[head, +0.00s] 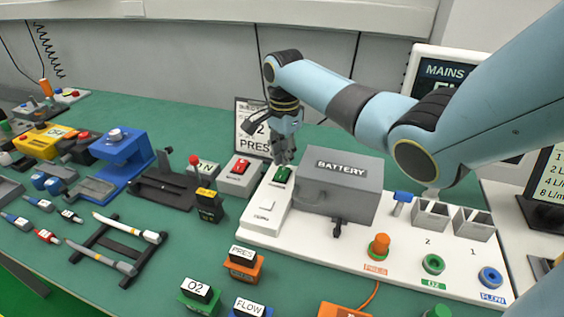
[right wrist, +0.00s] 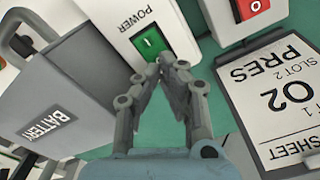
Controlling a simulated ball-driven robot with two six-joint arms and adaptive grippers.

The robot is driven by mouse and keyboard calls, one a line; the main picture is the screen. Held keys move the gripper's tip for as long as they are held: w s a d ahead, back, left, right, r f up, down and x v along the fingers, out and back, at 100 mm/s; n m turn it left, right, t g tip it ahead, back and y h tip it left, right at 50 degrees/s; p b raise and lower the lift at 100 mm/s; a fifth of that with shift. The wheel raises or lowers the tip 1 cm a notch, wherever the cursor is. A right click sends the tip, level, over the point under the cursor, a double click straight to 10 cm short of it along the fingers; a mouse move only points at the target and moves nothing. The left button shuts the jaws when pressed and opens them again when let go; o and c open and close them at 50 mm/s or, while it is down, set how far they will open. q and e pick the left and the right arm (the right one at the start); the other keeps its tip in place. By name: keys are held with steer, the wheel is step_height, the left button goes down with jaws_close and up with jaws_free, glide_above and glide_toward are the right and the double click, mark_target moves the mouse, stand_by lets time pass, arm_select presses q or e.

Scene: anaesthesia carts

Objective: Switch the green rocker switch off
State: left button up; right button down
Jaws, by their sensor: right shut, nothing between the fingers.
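The green rocker switch (head: 282,174) sits on the white raised panel left of the grey battery box in the head view. In the right wrist view the green rocker (right wrist: 149,43) carries a white line mark, beside the word POWER. I cannot tell which way it is tipped. My right gripper (head: 284,158) is shut and empty, pointing down just above the switch. In the right wrist view its fingertips (right wrist: 168,62) meet close beside the lower edge of the rocker, and I cannot tell whether they touch. My left gripper is not in view.
The grey BATTERY box (head: 340,188) stands close right of the switch. A grey box with a red rocker (head: 239,170) is close on the left. A printed sheet (head: 250,128) stands behind. Labelled blocks and tools lie on the green table.

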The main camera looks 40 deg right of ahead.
mark_target(284, 169)
steer(key=shift+f+b, duration=0.45)
steer(key=shift+f, duration=0.6)
stand_by(0.4)
step_height(284, 169, up, 7)
steer(key=p, duration=0.8)
steer(key=shift+r+p, duration=0.1)
steer(key=shift+p, duration=0.3)
